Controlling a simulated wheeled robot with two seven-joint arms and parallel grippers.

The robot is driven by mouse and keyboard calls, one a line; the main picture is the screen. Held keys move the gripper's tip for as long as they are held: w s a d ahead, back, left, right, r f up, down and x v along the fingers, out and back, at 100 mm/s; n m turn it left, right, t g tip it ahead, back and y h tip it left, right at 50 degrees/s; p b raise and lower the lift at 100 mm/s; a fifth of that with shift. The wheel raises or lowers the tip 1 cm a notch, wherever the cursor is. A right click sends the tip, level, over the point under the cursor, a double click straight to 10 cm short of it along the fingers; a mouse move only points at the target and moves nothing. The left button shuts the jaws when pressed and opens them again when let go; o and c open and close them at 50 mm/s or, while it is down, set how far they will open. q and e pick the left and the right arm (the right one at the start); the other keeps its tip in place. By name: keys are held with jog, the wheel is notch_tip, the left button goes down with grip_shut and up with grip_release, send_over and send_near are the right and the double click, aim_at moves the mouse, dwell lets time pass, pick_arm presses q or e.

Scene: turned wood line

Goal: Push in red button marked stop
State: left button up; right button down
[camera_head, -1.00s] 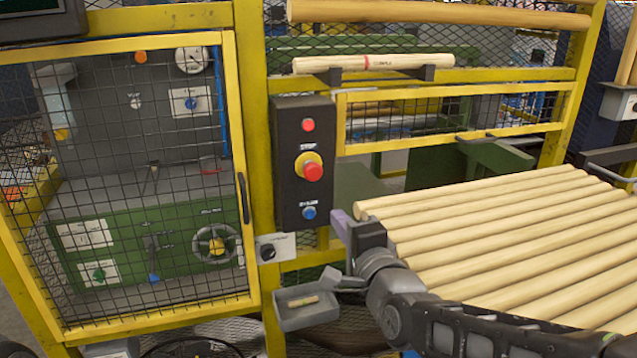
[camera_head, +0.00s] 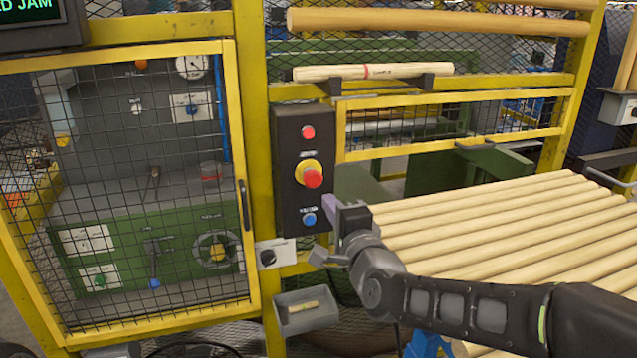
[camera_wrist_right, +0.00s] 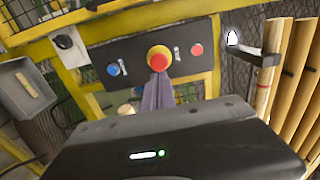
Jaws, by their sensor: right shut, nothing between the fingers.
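The red mushroom button (camera_head: 313,178) sits on a yellow collar in the middle of a black control box (camera_head: 288,211) on the yellow fence post. The label above it is too blurred to read. My right gripper (camera_head: 330,203) is shut and empty, just below and to the right of the button in the head view. In the right wrist view, the shut purple-grey fingers (camera_wrist_right: 157,93) point up at the red button (camera_wrist_right: 158,60), their tips overlapping its lower edge. I cannot tell whether they touch it. My left gripper is not in view.
A small red light (camera_head: 308,132) is above the button and a blue button (camera_head: 309,218) below it. Wooden rods (camera_head: 500,225) lie to the right. A grey tray (camera_head: 306,311) hangs below. A mesh door (camera_head: 140,180) stands left.

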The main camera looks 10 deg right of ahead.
aim_at(315, 180)
jog(key=w+p, duration=0.1)
jog(key=w, duration=0.4)
jog(key=w+p, duration=0.1)
jog(key=w, duration=0.2)
jog(key=shift+a+p, duration=0.25)
jog(key=shift+p, duration=0.1)
jog(key=shift+w, duration=0.1)
jog(key=shift+w+f+b, duration=0.2)
jog(key=shift+w+b, duration=0.25)
jog(key=shift+b, duration=0.35)
jog(key=shift+w+a+b, duration=0.1)
jog(key=shift+w+b, duration=0.2)
jog(key=shift+w, duration=0.1)
jog(key=shift+r, duration=0.35)
jog(key=shift+f, duration=0.1)
